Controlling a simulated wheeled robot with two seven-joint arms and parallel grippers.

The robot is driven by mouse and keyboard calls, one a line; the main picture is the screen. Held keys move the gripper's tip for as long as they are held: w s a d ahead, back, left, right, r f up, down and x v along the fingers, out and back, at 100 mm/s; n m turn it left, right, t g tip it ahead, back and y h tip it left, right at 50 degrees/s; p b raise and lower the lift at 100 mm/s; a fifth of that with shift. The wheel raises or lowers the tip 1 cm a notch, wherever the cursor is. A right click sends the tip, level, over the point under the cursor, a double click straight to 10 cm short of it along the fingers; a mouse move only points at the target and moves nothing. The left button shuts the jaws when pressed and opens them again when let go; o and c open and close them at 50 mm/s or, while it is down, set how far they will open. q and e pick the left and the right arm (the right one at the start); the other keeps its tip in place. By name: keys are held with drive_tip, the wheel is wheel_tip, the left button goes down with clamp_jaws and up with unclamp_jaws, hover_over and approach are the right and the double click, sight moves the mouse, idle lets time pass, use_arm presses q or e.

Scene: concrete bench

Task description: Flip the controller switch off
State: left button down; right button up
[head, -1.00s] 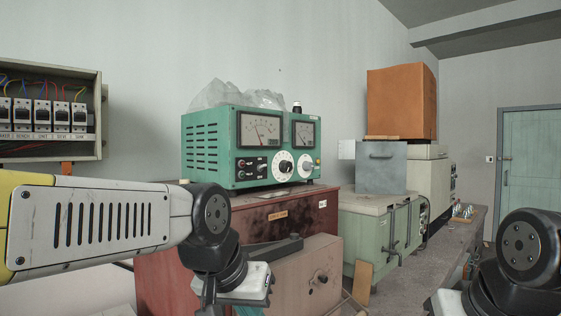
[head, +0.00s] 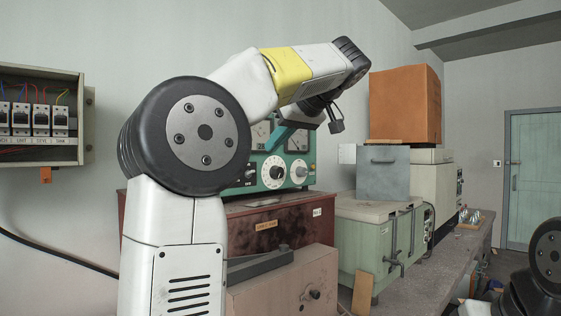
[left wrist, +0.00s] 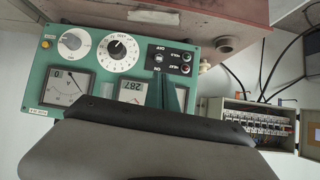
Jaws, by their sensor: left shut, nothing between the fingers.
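The controller is a green box with meters and dials (head: 301,183), standing on a dark red cabinet. It shows upside down in the left wrist view (left wrist: 98,72). Its black switch panel (left wrist: 172,59) carries small OFF, ON, HEAT and HOLD labels; the lever's position is too small to tell. My left gripper (head: 272,144) is raised before the controller's upper face, its teal fingers shut and empty, pointing down toward the meters. In the left wrist view the fingers (left wrist: 178,93) lie just below the switch panel; contact cannot be told. My right gripper is out of view.
The red cabinet (head: 290,226) supports the controller. A breaker box (head: 40,150) hangs at left. A pinkish box (head: 290,285) stands in front. A green chest (head: 352,240), grey box (head: 383,172) and orange box (head: 405,105) stand to the right.

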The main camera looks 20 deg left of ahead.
sight(251, 172)
use_arm(q)
drive_tip(key=shift+w+d+r+n, duration=0.1)
drive_tip(key=shift+w+r+n, duration=0.2)
drive_tip(key=shift+r+n, duration=0.25)
drive_tip(key=x, duration=1)
drive_tip(key=shift+s+d+f+t+y, duration=0.1)
drive_tip(key=shift+t+y, duration=0.1)
drive_tip(key=shift+y, duration=0.2)
drive_tip(key=shift+s+d+f+t+y, duration=0.1)
drive_tip(key=shift+f+t+y, duration=0.1)
drive_tip(key=shift+y, duration=0.2)
drive_tip(key=y, duration=0.1)
drive_tip(key=f+t+y, duration=0.1)
drive_tip(key=t+y, duration=0.1)
drive_tip(key=shift+s+d+f, duration=0.25)
drive_tip(key=shift+d+f, duration=0.05)
drive_tip(key=shift+d, duration=0.05)
